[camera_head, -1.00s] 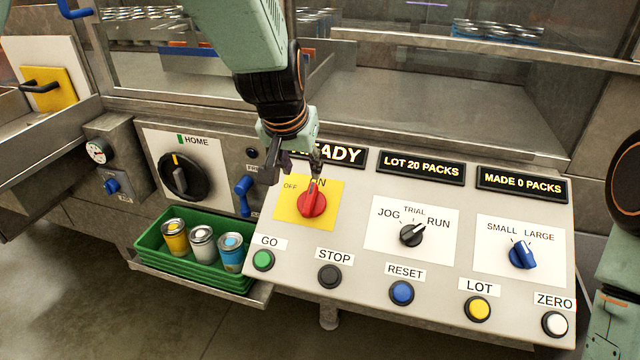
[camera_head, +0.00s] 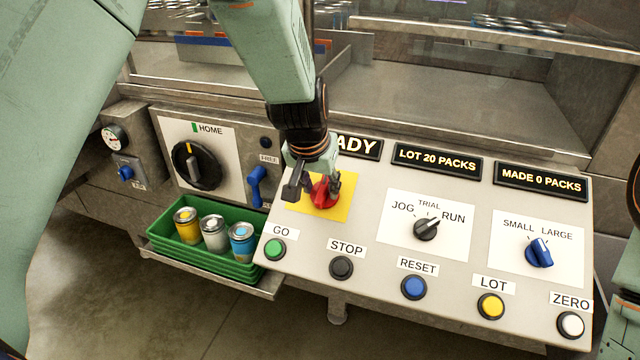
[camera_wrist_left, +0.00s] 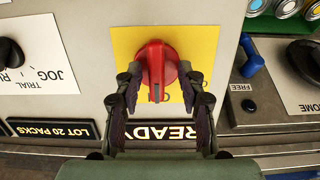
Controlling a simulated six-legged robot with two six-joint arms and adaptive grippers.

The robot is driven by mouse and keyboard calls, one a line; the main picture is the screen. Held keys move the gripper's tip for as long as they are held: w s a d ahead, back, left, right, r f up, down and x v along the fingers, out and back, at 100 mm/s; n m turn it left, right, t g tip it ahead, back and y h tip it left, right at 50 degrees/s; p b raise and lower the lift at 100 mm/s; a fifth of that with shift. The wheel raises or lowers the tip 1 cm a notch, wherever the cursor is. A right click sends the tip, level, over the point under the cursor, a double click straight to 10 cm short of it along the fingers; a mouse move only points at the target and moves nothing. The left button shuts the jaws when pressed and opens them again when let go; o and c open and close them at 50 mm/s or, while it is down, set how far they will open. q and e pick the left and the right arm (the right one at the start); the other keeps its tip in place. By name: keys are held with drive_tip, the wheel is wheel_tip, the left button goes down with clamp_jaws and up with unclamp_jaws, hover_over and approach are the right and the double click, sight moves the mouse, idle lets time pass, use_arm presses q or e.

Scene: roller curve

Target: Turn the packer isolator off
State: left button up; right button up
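The packer isolator is a red rotary knob (camera_head: 324,191) on a yellow plate (camera_head: 338,208) at the panel's upper left. In the left wrist view the red knob (camera_wrist_left: 156,64) stands between the fingers, and its grip points down the picture, toward the READY display. My left gripper (camera_head: 312,192) is at the knob and hides the plate's lettering in the head view. In the left wrist view my left gripper (camera_wrist_left: 158,88) is open, with a finger on each side of the knob's lower end and small gaps visible. My right gripper is not in view.
A trial selector (camera_head: 426,229), a blue size selector (camera_head: 539,252) and a row of buttons share the panel. A black HOME dial (camera_head: 196,165) and blue handle (camera_head: 256,186) are left of it. A green tray (camera_head: 160,230) holds three cans below.

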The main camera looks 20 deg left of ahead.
use_arm(q)
drive_tip(key=shift+w+d+f, duration=0.15)
drive_tip(key=shift+w+d, duration=0.15)
drive_tip(key=shift+c, duration=1.8)
drive_tip(key=shift+s+a, duration=0.15)
drive_tip(key=c, duration=0.3)
clamp_jaws()
